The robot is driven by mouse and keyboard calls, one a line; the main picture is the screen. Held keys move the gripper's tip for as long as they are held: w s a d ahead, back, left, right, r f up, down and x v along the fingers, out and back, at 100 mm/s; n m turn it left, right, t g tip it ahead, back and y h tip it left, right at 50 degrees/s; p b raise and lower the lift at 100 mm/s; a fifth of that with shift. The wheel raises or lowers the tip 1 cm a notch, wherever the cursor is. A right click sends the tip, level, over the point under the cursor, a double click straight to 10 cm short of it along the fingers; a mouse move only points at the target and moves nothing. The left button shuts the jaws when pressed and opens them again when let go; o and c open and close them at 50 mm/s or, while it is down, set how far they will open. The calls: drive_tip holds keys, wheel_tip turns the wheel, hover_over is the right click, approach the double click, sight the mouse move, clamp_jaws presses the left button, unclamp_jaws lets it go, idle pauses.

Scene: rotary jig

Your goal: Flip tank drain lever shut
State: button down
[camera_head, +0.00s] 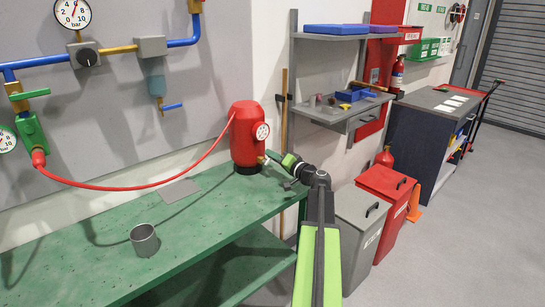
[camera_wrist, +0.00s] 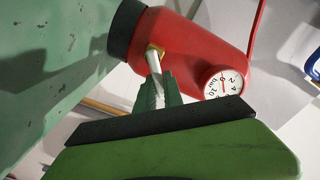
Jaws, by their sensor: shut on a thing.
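The red tank (camera_head: 247,138) stands upright on the green bench, with a white dial gauge on its side. In the wrist view the tank (camera_wrist: 200,50) appears tilted, with its gauge (camera_wrist: 222,82) to the right of my gripper. A small brass fitting (camera_wrist: 154,51) sticks out low on the tank. A pale drain lever (camera_wrist: 154,70) extends from this fitting toward my fingers. My gripper (camera_wrist: 157,92) is shut on the lever, and its fingers hide the lever's outer end. In the head view my gripper (camera_head: 269,157) is at the tank's lower right side; the lever is too small to make out there.
A red hose (camera_head: 130,187) runs from the tank to a green valve (camera_head: 31,134) on the wall panel. A metal cup (camera_head: 144,241) and a flat grey plate (camera_head: 179,191) are on the bench (camera_head: 90,270). Grey and red bins (camera_head: 385,185) stand to the right.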

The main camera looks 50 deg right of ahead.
drive_tip(key=shift+f, duration=0.15)
drive_tip(key=m, duration=0.1)
drive_tip(key=m+b, duration=0.1)
drive_tip(key=f+m, duration=0.1)
drive_tip(key=shift+d+m, duration=0.25)
drive_tip(key=shift+m, duration=0.15)
drive_tip(key=shift+d+f+m+b, duration=0.1)
drive_tip(key=shift+f+m+b, duration=0.25)
drive_tip(key=shift+m, duration=0.55)
drive_tip(key=shift+f+m+b, duration=0.2)
drive_tip(key=shift+m+b, duration=0.1)
drive_tip(key=shift+m, duration=0.6)
drive_tip(key=c, duration=1.5)
unclamp_jaws()
drive_tip(key=shift+o, duration=0.2)
drive_tip(key=s+a, duration=0.1)
drive_tip(key=s, duration=1.6)
drive_tip(key=shift+s+a, duration=0.15)
drive_tip(key=shift+s, duration=0.1)
